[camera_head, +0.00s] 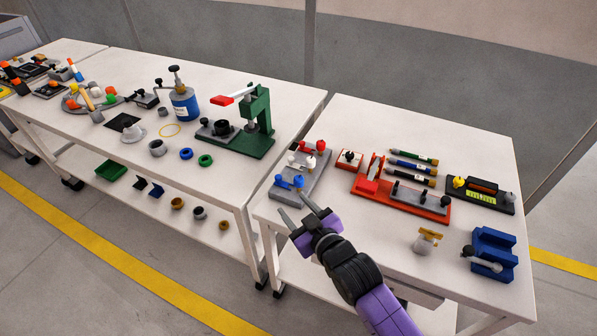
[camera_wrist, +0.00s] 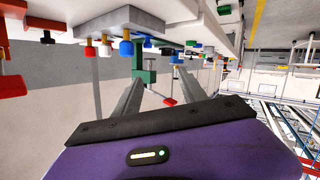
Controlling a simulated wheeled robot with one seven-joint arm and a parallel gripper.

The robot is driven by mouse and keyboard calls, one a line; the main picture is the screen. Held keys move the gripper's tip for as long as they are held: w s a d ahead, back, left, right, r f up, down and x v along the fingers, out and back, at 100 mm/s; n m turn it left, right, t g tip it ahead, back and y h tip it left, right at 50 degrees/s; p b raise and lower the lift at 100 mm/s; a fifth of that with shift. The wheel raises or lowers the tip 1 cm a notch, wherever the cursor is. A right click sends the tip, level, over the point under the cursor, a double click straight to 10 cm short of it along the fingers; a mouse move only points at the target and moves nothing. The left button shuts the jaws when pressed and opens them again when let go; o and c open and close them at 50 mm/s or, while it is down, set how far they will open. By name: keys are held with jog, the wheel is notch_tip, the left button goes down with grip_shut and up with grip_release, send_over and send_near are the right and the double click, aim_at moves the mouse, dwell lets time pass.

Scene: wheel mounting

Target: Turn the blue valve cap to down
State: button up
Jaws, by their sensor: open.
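The blue valve cap (camera_head: 289,182) sits at the near end of a grey valve block (camera_head: 315,181), at the left front of the right table. White and red valves (camera_head: 314,147) stand behind it on the same block. My gripper (camera_head: 296,209) is open and empty, its fingers pointing toward the blue cap from the near side, apparently short of it. In the wrist view my gripper's fingers (camera_wrist: 158,76) are spread with nothing between them.
A blue clamp block (camera_head: 493,253) is at the front right. A green press (camera_head: 254,125) stands on the left table, across a gap.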

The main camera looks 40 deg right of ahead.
jog(key=w+d+r+g+p, duration=0.1)
jog(key=w+d+r, duration=0.1)
jog(key=w+d, duration=0.4)
jog(key=r+n+g+y+p, duration=0.2)
jog(key=n+g+y+p, duration=0.15)
jog(key=g, duration=0.95)
send_over(299, 178)
jog(key=shift+w+d+f+n+y, duration=0.1)
jog(key=shift+w+d+n+y, duration=0.05)
jog(key=shift+n+y, duration=0.15)
jog(key=shift+s+f, duration=0.2)
jog(key=shift+f, duration=0.25)
notch_tip(299, 178, down, 7)
jog(key=shift+r, duration=0.15)
jog(key=shift+c, duration=0.2)
